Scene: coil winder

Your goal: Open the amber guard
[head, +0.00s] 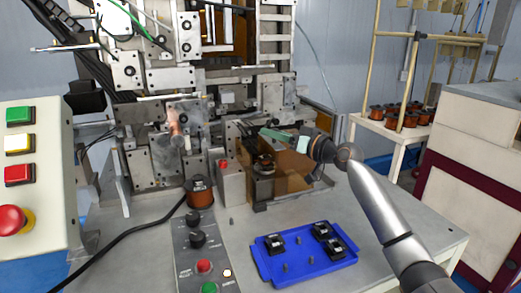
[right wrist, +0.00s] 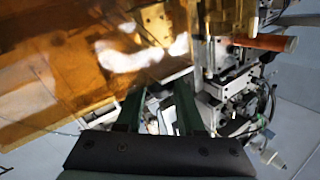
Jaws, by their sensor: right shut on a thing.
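The amber guard (head: 293,183) is a see-through orange-brown cover at the winding station in the middle of the head view. It fills the upper left of the right wrist view (right wrist: 60,60). My right gripper (head: 280,136) reaches in from the right to the guard's top. Its two dark green fingers (right wrist: 158,98) lie against the guard's edge in the right wrist view, and it is shut on the guard. The exact contact is hard to make out. My left gripper is not in view.
A blue tray (head: 262,273) with several black parts lies in front of the guard. A copper spool (head: 200,192) and a button panel (head: 190,245) stand to the left. A control box (head: 35,190) with coloured buttons is at far left. Metal machinery (head: 170,165) rises behind.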

